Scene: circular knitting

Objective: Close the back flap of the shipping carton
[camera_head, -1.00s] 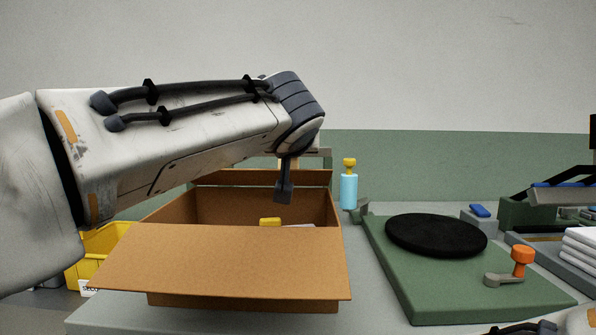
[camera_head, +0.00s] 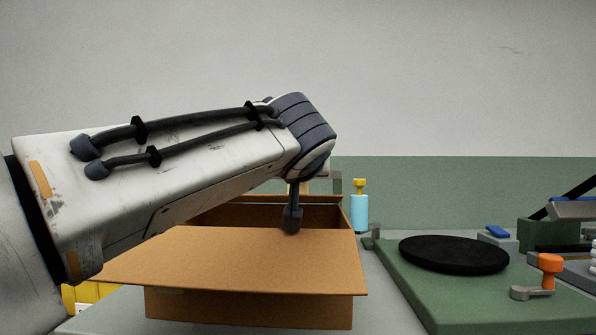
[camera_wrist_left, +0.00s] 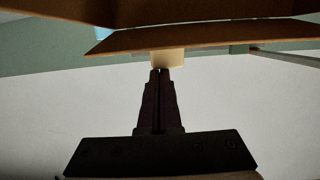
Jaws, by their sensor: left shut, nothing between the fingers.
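The brown shipping carton (camera_head: 250,308) stands on the grey table in the head view. Its front flap (camera_head: 235,262) is folded out towards me. The back flap (camera_head: 325,198) shows as a thin brown strip at the far edge, partly hidden by my left arm; its exact angle is unclear. My left gripper (camera_head: 291,222) is shut and empty, pointing down over the carton opening. In the left wrist view the closed fingertips (camera_wrist_left: 159,72) lie close to a cream block (camera_wrist_left: 167,58) and a brown carton panel (camera_wrist_left: 200,38); contact cannot be told. My right gripper is out of view.
A light-blue bottle (camera_head: 359,212) with a yellow top stands right of the carton. A green board (camera_head: 420,293) with a black disc (camera_head: 454,254) and an orange-knobbed crank (camera_head: 548,264) lies further right. A yellow bin (camera_head: 90,292) is at the lower left.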

